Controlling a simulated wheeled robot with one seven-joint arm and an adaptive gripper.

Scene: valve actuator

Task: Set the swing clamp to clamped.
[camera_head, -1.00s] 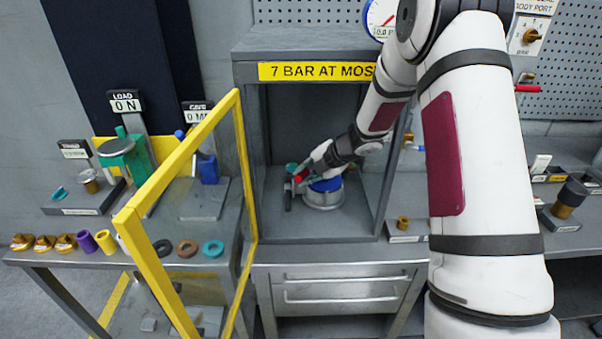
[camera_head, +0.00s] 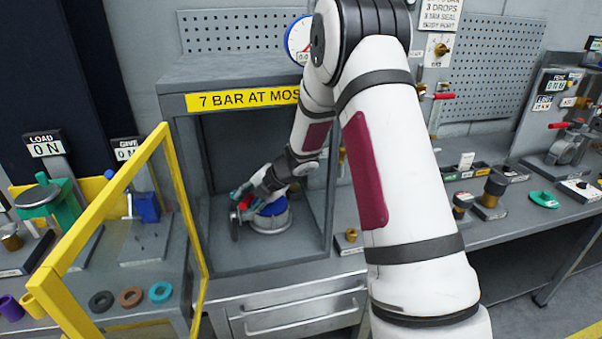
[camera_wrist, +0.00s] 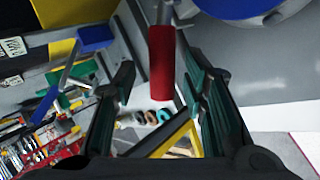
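A round fixture with a blue top and grey metal base (camera_head: 270,218) stands inside the open grey cabinet. A red grip (camera_head: 243,203) shows at its left side; I take it for the swing clamp's handle, but the rest of the clamp is hard to make out. In the wrist view the red grip (camera_wrist: 162,65) hangs from a metal rod between my fingers, with clear gaps on both sides. My gripper (camera_wrist: 158,98) is open around it. In the head view my gripper (camera_head: 237,212) is small and partly merges with the fixture. A blue round part (camera_wrist: 240,5) shows at the top of the wrist view.
The cabinet (camera_head: 185,150) encloses my gripper with side walls, roof and floor. Its yellow-framed clear door (camera_head: 100,215) is swung open to the left. Rings, including a teal one (camera_head: 160,291), lie on the left bench. Small parts stand on the right bench.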

